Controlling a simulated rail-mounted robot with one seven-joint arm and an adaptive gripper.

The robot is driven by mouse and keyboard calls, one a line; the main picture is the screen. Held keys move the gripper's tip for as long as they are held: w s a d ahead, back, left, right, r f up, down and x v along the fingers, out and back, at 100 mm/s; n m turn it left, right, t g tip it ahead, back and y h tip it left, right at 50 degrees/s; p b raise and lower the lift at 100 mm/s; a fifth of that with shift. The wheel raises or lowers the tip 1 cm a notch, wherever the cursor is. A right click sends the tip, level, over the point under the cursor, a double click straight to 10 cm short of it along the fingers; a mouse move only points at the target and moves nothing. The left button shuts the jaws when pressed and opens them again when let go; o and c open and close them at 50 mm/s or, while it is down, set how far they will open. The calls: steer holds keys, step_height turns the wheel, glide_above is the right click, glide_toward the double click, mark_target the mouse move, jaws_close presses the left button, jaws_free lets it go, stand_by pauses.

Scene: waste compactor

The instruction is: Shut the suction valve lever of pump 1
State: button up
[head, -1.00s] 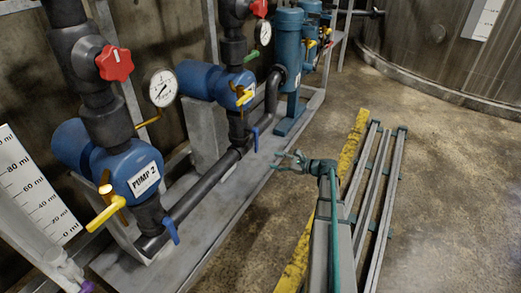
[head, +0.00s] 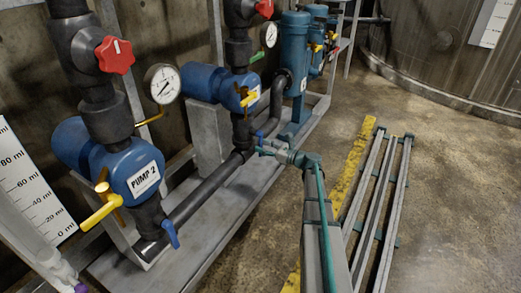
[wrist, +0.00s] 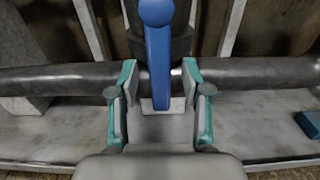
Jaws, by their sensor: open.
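The blue suction valve lever (wrist: 158,55) stands upright in the wrist view, in front of a dark pipe. My gripper (wrist: 160,77) is open, with one teal finger on each side of the lever and a gap visible on both sides. In the head view my gripper (head: 262,146) is at the pipe below the second pump (head: 215,87), whose label I cannot read. The blue lever there (head: 260,134) is small and partly hidden by my fingers.
The nearer pump (head: 125,170), labelled PUMP 2, has its own blue lever (head: 171,234) and a yellow one (head: 103,212). A dark horizontal pipe (wrist: 55,79) runs behind my fingers. A grey rack (head: 375,200) lies on the floor to the right.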

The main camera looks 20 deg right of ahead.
steer(key=shift+x, duration=0.85)
steer(key=shift+c, duration=0.2)
jaws_close()
